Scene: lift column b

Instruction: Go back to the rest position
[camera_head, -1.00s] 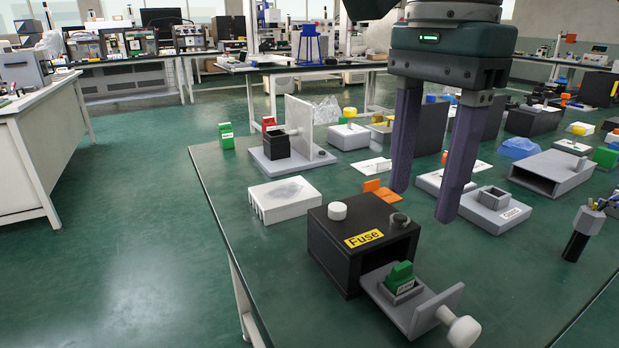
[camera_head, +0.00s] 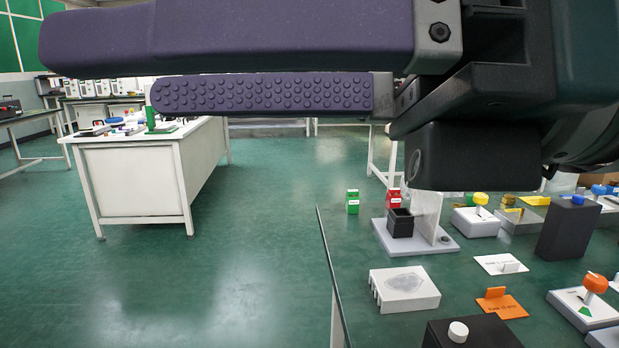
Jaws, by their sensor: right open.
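My right gripper (camera_head: 155,68) fills the top of the head view, very close to the camera, with its two purple fingers pointing left. The fingers are apart with a gap between them and hold nothing. The near finger partly covers the far one, whose bumpy pad shows. The gripper is high above the green table (camera_head: 350,235) and touches nothing on it. My left gripper is not in view.
The table at lower right carries a black box with a white knob (camera_head: 458,331), a white block (camera_head: 404,289), an orange piece (camera_head: 502,303), a grey stand (camera_head: 427,225) and green (camera_head: 352,201) and red (camera_head: 394,197) blocks. A white desk (camera_head: 130,180) stands left. Open floor lies between.

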